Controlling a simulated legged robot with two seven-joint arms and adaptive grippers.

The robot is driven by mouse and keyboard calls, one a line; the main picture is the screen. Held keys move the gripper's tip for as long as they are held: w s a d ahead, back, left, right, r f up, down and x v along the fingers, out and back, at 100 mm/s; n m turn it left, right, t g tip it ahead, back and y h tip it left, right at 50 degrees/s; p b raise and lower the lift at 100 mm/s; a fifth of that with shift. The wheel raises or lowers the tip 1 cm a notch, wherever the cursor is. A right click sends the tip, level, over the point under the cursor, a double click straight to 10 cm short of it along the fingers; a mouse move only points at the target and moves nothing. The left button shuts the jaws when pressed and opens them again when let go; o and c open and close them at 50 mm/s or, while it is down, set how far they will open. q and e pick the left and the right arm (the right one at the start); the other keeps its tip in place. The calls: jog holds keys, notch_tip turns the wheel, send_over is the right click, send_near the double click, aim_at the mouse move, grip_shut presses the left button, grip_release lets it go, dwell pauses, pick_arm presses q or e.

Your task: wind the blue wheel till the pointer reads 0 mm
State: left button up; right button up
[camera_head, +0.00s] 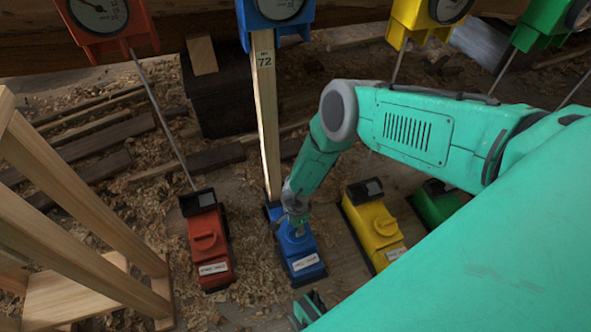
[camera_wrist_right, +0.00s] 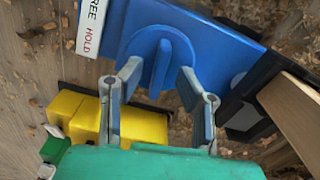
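The blue wheel (camera_wrist_right: 160,62) is a round blue disc with a raised ridge across it, on top of the blue jack (camera_head: 303,262) on the ground. My right gripper (camera_head: 297,231) is over this jack and hides most of the wheel in the head view. In the right wrist view the right gripper (camera_wrist_right: 159,76) is open, with one finger on each side of the ridge and gaps visible between. The blue gauge (camera_head: 271,22) is at the top of a wooden post marked 72. Its dial is cut off and the pointer's reading is not legible. My left gripper is not seen.
A red jack (camera_head: 208,248) stands left of the blue one, and a yellow jack (camera_head: 374,226) and a green jack (camera_head: 436,203) stand right. A wooden trestle (camera_head: 75,195) is at the left. Shavings and planks litter the ground.

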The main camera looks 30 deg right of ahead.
jog(key=shift+d+f, duration=0.25)
jog(key=shift+f, duration=0.4)
jog(key=shift+d+f, duration=0.2)
jog(key=shift+f, duration=0.05)
jog(key=shift+a+r, duration=0.1)
jog(key=shift+a, duration=0.1)
jog(key=shift+a+r, duration=0.1)
jog(key=shift+a, duration=0.1)
grip_shut()
jog(key=shift+d, duration=0.35)
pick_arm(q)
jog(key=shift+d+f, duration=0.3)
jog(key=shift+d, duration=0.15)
pick_arm(e)
jog(key=shift+m, duration=0.3)
